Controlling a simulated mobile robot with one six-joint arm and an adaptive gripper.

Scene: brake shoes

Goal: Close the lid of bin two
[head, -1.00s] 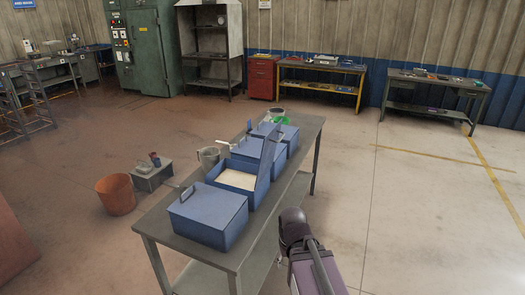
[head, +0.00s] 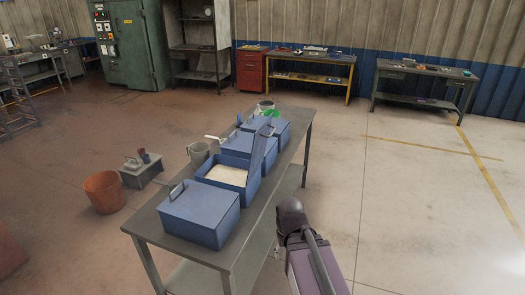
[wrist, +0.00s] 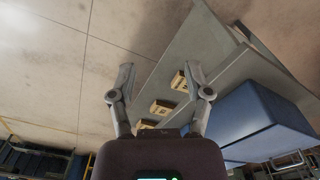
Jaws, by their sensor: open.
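A row of blue bins stands on the grey table in the head view. The second bin from the near end (head: 226,173) holds pale powder, and its lid (head: 264,152) stands raised on its right side. The nearest bin (head: 200,212) is closed, with a handle on its lid. Bin numbers are not readable here, so I cannot tell which is bin two. In the wrist view my gripper (wrist: 163,80) is open and empty, its fingers apart. A blue bin (wrist: 262,122) shows to its right. In the head view my arm is right of the table; its fingertips are not clear.
The grey table (head: 150,224) has a metal mug (head: 198,153) beside the bins. Several pale tags (wrist: 162,107) show between the fingers in the wrist view. An orange bucket (head: 103,192) and a low box (head: 144,173) stand left. The floor right of the table is clear.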

